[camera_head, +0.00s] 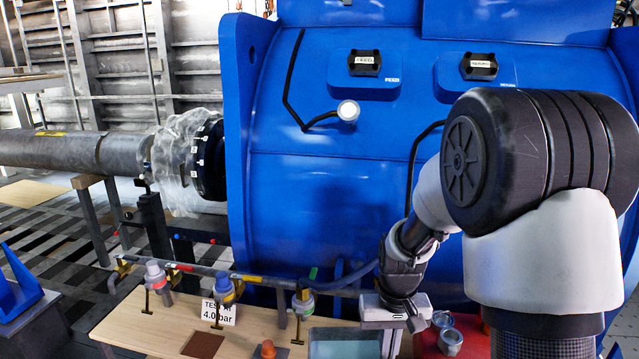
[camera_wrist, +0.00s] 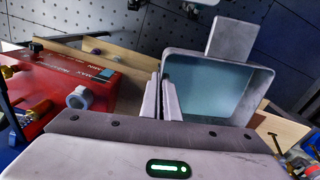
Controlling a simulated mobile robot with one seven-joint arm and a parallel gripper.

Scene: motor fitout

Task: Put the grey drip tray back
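The grey drip tray (camera_wrist: 262,82) is a rectangular tray with a bluish inside and a flat grey tab at its far end. In the wrist view it lies right of centre. In the head view its rim (camera_head: 345,331) shows at the bottom edge, partly cut off. My gripper (camera_wrist: 162,88) is at the tray's left wall, one finger on each side, and looks shut on that wall. The near end of the tray is hidden behind my gripper body. In the head view my gripper (camera_head: 392,340) points down beside the tray. I cannot tell whether the tray touches the bench.
A wooden bench (camera_head: 130,322) carries a pipe with several valves and a "TEST AT 4.0 bar" card (camera_head: 218,312). A brown square (camera_head: 203,345) and an orange-topped fitting (camera_head: 268,349) are left of the tray. A red box (camera_wrist: 75,85) stands left of my gripper. A blue housing (camera_head: 340,200) rises behind.

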